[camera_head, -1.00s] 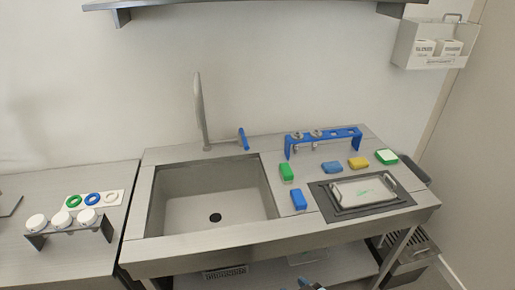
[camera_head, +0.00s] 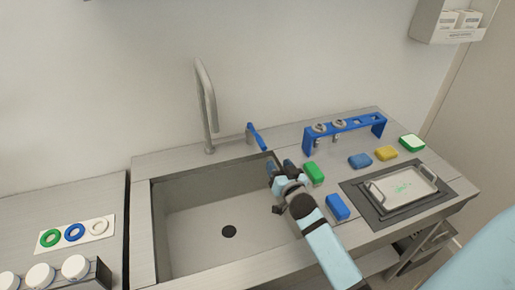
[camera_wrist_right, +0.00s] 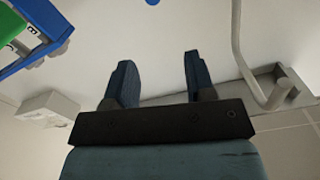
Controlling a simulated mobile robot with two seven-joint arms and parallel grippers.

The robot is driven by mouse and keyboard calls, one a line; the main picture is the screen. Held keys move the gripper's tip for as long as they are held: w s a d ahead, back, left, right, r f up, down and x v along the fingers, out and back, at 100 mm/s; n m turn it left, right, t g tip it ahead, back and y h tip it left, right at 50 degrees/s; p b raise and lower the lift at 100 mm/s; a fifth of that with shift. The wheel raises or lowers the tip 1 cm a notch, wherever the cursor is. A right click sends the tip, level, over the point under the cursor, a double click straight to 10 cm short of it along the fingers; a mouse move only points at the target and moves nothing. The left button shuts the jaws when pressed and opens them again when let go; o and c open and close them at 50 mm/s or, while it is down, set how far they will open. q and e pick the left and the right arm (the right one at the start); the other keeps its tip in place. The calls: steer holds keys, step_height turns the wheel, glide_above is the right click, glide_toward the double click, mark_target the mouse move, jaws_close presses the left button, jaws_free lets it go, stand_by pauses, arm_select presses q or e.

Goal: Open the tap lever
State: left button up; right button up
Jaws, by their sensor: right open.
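The tap (camera_head: 207,105) is a tall grey curved spout behind the sink. Its blue lever (camera_head: 258,138) stands to the right of the spout, tilted. My right gripper (camera_head: 281,168) is over the sink's right back edge, in front of and below the lever in the picture, apart from it. In the right wrist view its two dark blue fingers (camera_wrist_right: 158,82) are spread with nothing between them. A curved grey pipe (camera_wrist_right: 240,45), which looks like the tap, shows on the right there. My left gripper is not in view.
The sink (camera_head: 190,235) is empty. A green block (camera_head: 314,172) and a blue block (camera_head: 338,207) lie close right of my right gripper. A blue rack (camera_head: 345,127) stands behind them. A tray (camera_head: 400,188) lies at the right.

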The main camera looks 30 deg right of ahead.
mark_target(263, 147)
steer(key=w+d+f, duration=0.1)
steer(key=w, duration=0.3)
steer(key=w+d+f, duration=0.1)
steer(key=w, duration=0.3)
steer(key=w+f+b, duration=0.1)
steer(key=w, duration=0.3)
steer(key=shift+w+d+f, duration=0.1)
steer(key=shift+d+f, duration=0.05)
steer(key=shift+d, duration=0.25)
steer(key=shift+w+d, duration=0.15)
steer(key=shift+w, duration=0.45)
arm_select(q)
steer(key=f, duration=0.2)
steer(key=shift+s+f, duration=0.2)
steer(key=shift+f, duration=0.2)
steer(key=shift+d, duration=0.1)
